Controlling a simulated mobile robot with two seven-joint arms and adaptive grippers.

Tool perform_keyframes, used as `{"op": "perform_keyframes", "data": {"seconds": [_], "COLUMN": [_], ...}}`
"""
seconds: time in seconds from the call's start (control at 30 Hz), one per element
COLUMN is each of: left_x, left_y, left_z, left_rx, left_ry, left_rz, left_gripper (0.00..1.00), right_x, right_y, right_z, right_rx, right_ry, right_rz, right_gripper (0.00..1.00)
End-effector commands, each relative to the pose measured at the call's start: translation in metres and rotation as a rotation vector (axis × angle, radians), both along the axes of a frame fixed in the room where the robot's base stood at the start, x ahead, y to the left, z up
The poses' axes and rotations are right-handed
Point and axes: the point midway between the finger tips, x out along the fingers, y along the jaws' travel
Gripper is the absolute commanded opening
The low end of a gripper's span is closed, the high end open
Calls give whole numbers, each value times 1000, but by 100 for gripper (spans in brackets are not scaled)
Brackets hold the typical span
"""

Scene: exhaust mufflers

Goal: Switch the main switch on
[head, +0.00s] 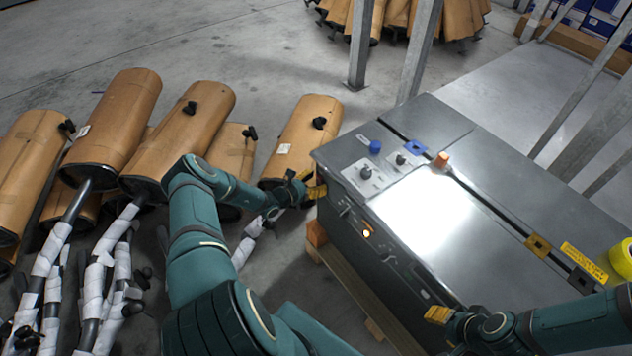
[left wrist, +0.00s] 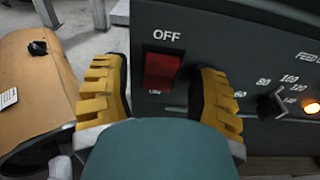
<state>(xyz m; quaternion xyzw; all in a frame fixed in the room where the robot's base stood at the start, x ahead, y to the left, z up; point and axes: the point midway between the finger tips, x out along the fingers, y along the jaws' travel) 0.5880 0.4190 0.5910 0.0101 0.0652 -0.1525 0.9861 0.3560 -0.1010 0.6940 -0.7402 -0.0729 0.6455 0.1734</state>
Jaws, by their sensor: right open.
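The main switch (left wrist: 161,71) is a red rocker on the dark front panel (left wrist: 225,30) of the grey machine (head: 460,190). "OFF" is printed above it and a partly hidden label sits below it. I cannot tell which side is pressed in. My left gripper (head: 312,186) is at the machine's left front corner; in the left wrist view its yellow fingers (left wrist: 162,95) are apart, one on each side of the switch, with nothing between them clearly gripped. In the head view the switch is not distinguishable. My right gripper (head: 440,315) is open and empty by the machine's front edge.
An amber lamp (left wrist: 311,107) glows beside a black dial (left wrist: 272,104) right of the switch. Brown mufflers (head: 125,115) lie on the left floor. A yellow tape roll (head: 622,259) is at far right.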

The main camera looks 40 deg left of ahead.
Motion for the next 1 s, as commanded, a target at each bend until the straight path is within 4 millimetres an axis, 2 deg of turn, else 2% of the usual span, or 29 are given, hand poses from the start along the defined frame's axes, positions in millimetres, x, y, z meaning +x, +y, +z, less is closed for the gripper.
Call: {"op": "perform_keyframes", "data": {"seconds": [0.27,0.7,0.83,1.0], "left_x": [-10,-87,-103,-113], "left_y": [4,28,33,36], "left_z": [0,12,14,16], "left_rx": [0,1,1,0], "left_ry": [3,1,1,0], "left_rz": [1,2,0,0], "left_gripper": [60,60,60,60], "right_x": [0,0,0,0], "right_y": [0,0,0,0], "right_z": [0,0,0,0], "right_rx": [0,0,0,0], "right_ry": [0,0,0,0], "right_rz": [0,0,0,0], "right_gripper": [47,47,47,47]}}
